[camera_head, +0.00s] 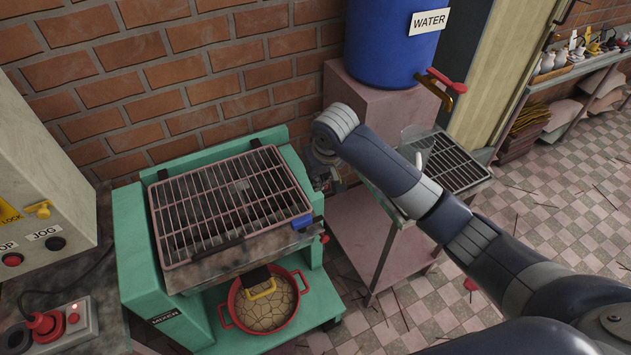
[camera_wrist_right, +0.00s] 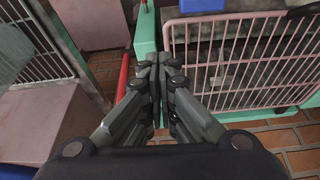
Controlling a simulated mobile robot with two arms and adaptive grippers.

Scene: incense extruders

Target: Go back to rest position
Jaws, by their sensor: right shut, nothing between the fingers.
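My right arm comes in from the right in the head view. Its gripper (camera_head: 326,180) is beside the right edge of the green mixer (camera_head: 130,235), partly hidden behind the wrist. In the right wrist view the fingers of this gripper (camera_wrist_right: 154,66) are together, with nothing held between them. The mixer's green frame (camera_wrist_right: 146,35) and pink wire grate (camera_wrist_right: 240,60) are beyond and to the right of the fingers there. My left gripper is in neither view.
A blue water barrel (camera_head: 385,45) stands on a pink pedestal (camera_head: 372,105) behind my right arm. A wire rack (camera_head: 455,160) is right of the pedestal. A red pot (camera_head: 262,308) sits in the mixer's lower part. A control box (camera_head: 40,170) is at left. Checkered floor (camera_head: 560,210) lies at right.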

